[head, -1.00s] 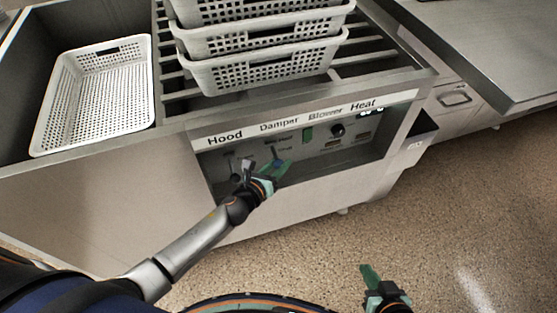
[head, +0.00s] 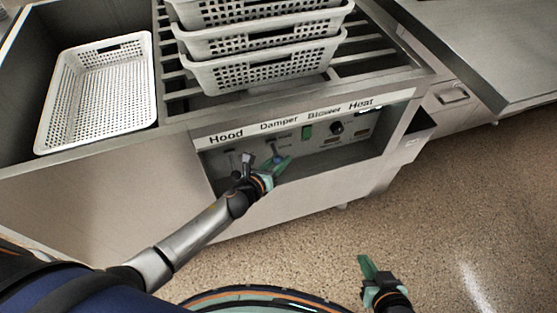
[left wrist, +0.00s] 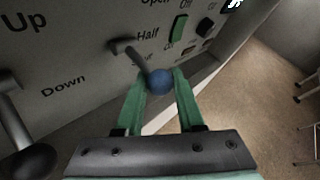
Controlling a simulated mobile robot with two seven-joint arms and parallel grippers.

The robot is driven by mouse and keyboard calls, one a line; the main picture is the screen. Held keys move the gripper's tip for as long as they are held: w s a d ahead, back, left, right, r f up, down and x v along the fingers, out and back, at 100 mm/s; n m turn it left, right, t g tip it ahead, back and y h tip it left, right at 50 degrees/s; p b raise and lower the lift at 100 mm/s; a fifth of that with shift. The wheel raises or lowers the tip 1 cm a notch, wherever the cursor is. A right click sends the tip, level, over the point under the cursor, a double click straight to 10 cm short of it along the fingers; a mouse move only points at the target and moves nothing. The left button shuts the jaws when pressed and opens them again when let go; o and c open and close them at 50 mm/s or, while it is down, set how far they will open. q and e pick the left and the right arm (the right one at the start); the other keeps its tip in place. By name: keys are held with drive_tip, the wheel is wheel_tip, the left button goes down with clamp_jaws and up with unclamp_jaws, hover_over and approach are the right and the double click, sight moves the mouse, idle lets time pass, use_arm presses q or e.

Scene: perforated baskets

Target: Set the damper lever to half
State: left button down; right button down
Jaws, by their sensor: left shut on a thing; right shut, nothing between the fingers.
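The control panel (head: 350,146) is under the sign reading Hood, Damper, Blower, Heat. The damper lever has a blue ball knob (head: 277,160) and a grey stem, under the Damper label. In the left wrist view its knob (left wrist: 159,81) sits between the green fingertips of my left gripper (left wrist: 161,84), which is shut on it. The stem runs from its pivot near the word Half down and right to the knob. My left gripper (head: 281,166) is in front of the panel. My right gripper (head: 369,268) is shut and empty, low over the floor.
The hood lever (left wrist: 22,150) with a dark knob is left of the damper, between Up and Down labels. A green switch (left wrist: 179,28) and a black knob (left wrist: 206,27) are to the right. Stacked white baskets (head: 262,68) stand above; another basket (head: 100,98) is at left.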

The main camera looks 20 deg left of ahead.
use_arm(q)
drive_tip(key=c, duration=0.8)
unclamp_jaws()
drive_tip(key=shift+w+r, duration=0.25)
drive_tip(key=shift+r, duration=0.15)
drive_tip(key=shift+o, duration=1.3)
drive_tip(key=shift+s+f, duration=0.1)
drive_tip(key=shift+f, duration=0.05)
use_arm(e)
drive_tip(key=shift+s, duration=0.1)
use_arm(q)
drive_tip(key=shift+s, duration=0.15)
drive_tip(key=shift+s+a, duration=0.1)
drive_tip(key=shift+s, duration=0.2)
drive_tip(key=p+v, duration=0.2)
drive_tip(key=v, duration=0.9)
drive_tip(key=shift+s+r, duration=0.2)
drive_tip(key=shift+s, duration=0.1)
use_arm(e)
drive_tip(key=shift+s+d+r, duration=0.15)
drive_tip(key=shift+d+r, duration=0.15)
drive_tip(key=shift+r, duration=0.25)
use_arm(q)
drive_tip(key=shift+a, duration=0.1)
use_arm(e)
drive_tip(key=shift+r, duration=0.15)
